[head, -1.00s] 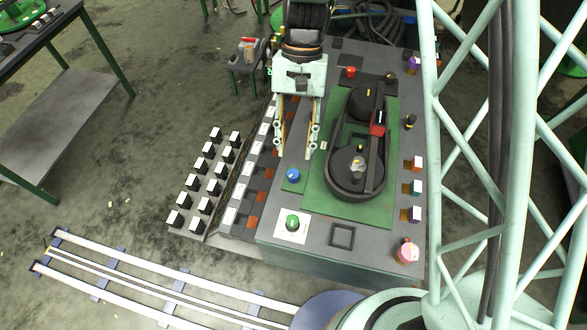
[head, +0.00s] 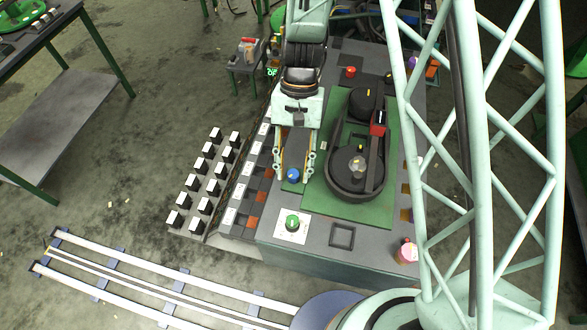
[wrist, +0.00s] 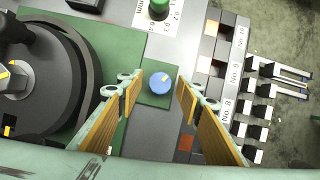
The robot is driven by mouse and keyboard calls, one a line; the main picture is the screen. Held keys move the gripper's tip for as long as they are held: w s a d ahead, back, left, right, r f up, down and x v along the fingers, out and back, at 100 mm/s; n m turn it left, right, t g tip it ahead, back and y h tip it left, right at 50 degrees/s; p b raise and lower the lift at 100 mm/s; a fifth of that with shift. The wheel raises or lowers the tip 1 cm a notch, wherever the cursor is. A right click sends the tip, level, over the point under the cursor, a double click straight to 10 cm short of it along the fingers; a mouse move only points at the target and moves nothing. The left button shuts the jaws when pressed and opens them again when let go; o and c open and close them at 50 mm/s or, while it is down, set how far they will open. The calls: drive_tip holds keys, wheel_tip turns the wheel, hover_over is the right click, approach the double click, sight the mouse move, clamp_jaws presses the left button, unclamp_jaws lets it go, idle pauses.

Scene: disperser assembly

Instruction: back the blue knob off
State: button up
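The blue knob (head: 293,174) sits on a small green plate on the grey console top, left of the belt-and-pulley unit. In the wrist view the blue knob (wrist: 160,80) shows between and just beyond the fingertips, with a small yellow mark on its top. My gripper (head: 294,174) is open, its two fingers on either side of the knob as seen from the head camera. In the wrist view my gripper (wrist: 158,82) shows tan pads, with a gap on both sides of the knob. Whether the fingertips are level with the knob I cannot tell.
A green button (head: 292,223) on a white plate stands in front of the knob. The black belt-and-pulley unit (head: 352,178) is close on the right. Labelled slots (head: 236,190) line the console's left edge. A square recess (head: 342,236) lies at the front.

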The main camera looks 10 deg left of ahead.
drive_tip(key=shift+c, duration=0.2)
drive_tip(key=c, duration=0.8)
